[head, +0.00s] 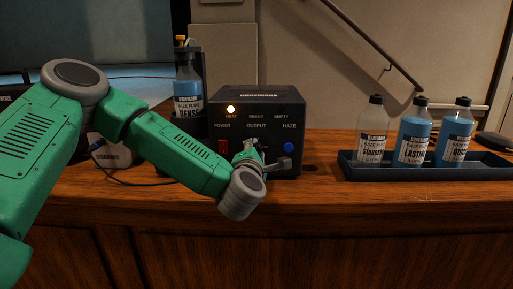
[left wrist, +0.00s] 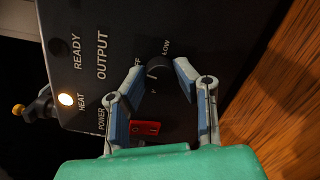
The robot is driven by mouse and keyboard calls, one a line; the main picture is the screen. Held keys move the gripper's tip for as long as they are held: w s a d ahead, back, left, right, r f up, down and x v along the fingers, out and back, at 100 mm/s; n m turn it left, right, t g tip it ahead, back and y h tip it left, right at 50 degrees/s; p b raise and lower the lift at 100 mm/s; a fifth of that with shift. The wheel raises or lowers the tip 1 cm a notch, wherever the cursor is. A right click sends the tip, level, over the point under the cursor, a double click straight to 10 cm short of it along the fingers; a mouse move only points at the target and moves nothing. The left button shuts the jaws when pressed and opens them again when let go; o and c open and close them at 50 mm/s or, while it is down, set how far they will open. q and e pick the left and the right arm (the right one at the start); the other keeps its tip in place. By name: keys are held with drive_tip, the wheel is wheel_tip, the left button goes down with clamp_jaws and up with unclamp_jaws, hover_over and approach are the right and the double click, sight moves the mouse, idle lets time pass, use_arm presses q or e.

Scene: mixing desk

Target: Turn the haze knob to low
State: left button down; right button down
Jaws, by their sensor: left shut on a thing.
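The haze machine (head: 258,103) is a black box on the desk. Its front has a dark round knob under the OUTPUT label, and the knob (left wrist: 159,66) shows between my fingers in the left wrist view. OFF and LOW are printed beside it. A pale mark shows by the knob, but I cannot tell which setting it points to. My left gripper (head: 263,150) is at the panel, its blue-padded fingers (left wrist: 160,76) shut on the knob from both sides. In the head view the hand mostly hides the knob. My right gripper is not in view.
A red power switch (head: 222,147) is left of the hand and a blue button (head: 289,147) right of it. The HEAT light (head: 231,109) glows. A bottle (head: 188,88) stands left of the box. A dark tray (head: 425,172) with labelled bottles sits at right.

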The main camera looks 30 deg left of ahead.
use_arm(q)
drive_tip(key=shift+f+m+g+y+p, duration=0.1)
drive_tip(key=shift+m+g+y+p, duration=0.3)
drive_tip(key=shift+m+p, duration=3.25)
drive_tip(key=shift+m+g+y+p, duration=0.2)
drive_tip(key=shift+m+g+p, duration=0.4)
drive_tip(key=shift+m+p, duration=3)
drive_tip(key=shift+m, duration=0.45)
drive_tip(key=c, duration=1.3)
unclamp_jaws()
